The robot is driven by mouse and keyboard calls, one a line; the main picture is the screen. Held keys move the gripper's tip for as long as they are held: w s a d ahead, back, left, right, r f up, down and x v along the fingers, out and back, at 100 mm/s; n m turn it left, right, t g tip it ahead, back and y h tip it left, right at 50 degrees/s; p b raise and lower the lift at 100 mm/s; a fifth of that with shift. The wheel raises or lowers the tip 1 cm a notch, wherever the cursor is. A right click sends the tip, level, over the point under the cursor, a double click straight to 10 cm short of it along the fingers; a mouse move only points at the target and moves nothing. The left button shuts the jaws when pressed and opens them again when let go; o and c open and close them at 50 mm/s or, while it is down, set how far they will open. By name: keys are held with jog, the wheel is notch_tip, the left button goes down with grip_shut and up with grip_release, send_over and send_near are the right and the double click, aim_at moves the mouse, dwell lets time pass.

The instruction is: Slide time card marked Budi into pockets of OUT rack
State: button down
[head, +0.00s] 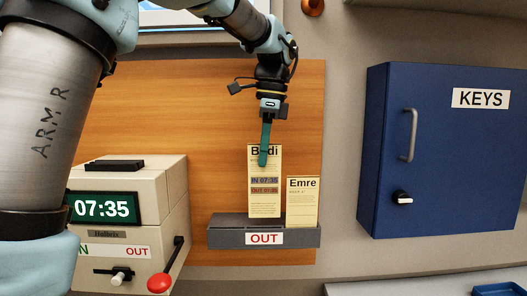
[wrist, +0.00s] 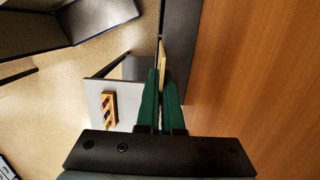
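The cream time card marked Budi (head: 264,193) stands upright at the OUT rack (head: 225,237), with printed IN 07:35 and OUT lines. Its lower edge meets the rack's top face; I cannot tell how deep it sits in a pocket. It stands clearly higher than the Emre card (head: 302,204), which is seated to its right. My gripper (head: 264,157) reaches down from above, its green fingers shut on the Budi card's upper part and covering some of the name. In the wrist view the card's edge (wrist: 161,57) shows between the finger ends (wrist: 161,85).
The time clock (head: 145,190) with its red-knobbed lever stands to the left of the rack. A blue KEYS cabinet (head: 440,150) hangs on the right. The wooden board (head: 215,120) is behind the rack. A small block with coloured items (wrist: 110,110) lies below.

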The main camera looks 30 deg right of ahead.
aim_at(263, 180)
jog(key=shift+f+b, duration=1.2)
jog(key=shift+f, duration=1.95)
jog(key=c, duration=1.5)
grip_release()
jog(key=o, duration=0.5)
notch_tip(263, 180, up, 7)
jog(key=b, duration=0.1)
jog(key=shift+s+d+r+b, duration=0.2)
jog(key=shift+d+b, duration=0.15)
jog(key=shift+d, duration=0.05)
